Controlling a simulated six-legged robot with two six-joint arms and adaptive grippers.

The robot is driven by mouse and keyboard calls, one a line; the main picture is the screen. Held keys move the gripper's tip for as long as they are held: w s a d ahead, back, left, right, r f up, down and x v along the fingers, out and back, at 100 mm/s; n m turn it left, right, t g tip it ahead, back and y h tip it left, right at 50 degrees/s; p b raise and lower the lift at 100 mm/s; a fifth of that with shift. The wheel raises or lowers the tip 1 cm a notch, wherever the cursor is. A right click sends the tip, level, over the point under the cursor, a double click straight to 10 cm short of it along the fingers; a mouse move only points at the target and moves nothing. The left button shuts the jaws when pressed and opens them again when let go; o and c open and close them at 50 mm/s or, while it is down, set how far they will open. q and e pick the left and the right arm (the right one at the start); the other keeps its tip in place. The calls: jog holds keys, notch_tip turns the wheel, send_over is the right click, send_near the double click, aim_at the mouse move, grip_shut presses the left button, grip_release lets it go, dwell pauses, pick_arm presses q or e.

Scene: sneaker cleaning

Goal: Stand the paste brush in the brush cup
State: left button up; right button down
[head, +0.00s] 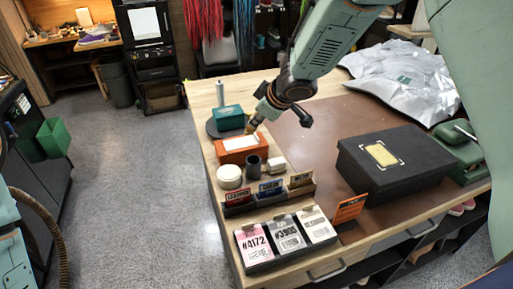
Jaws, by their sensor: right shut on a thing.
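My right gripper (262,112) comes down from the upper right and is shut on the paste brush (252,125). Only the brush's lower, tan end shows; the gripper hides the rest. The brush points down, slightly tilted, above the back right of an orange box with a white label. A small dark cup (253,165), which looks like the brush cup, stands on the table in front of that box. The brush is behind the cup in the picture and apart from it. My left gripper is not in view.
The orange box (230,155), a white round tin (229,177), a small white block (276,164) and a card holder (268,197) crowd around the cup. A black shoebox (390,178) stands right. The brown mat (313,150) between is clear.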

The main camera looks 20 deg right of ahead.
jog(key=f+b, duration=0.1)
jog(key=f, duration=0.1)
jog(key=f+b, duration=0.2)
jog(key=f, duration=0.1)
jog(key=f+b, duration=0.2)
jog(key=shift+a+f, duration=0.35)
jog(key=shift+a, duration=0.05)
jog(key=shift+w+f+b, duration=0.3)
jog(key=shift+f+b, duration=0.25)
jog(key=c, duration=1.6)
grip_release()
jog(key=o, duration=0.3)
jog(key=shift+s+d+r, duration=0.1)
jog(key=shift+s+r, duration=0.05)
jog(key=shift+s, duration=0.1)
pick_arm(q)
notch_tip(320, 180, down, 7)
pick_arm(e)
jog(key=shift+o, duration=0.5)
jog(key=shift+d, duration=0.1)
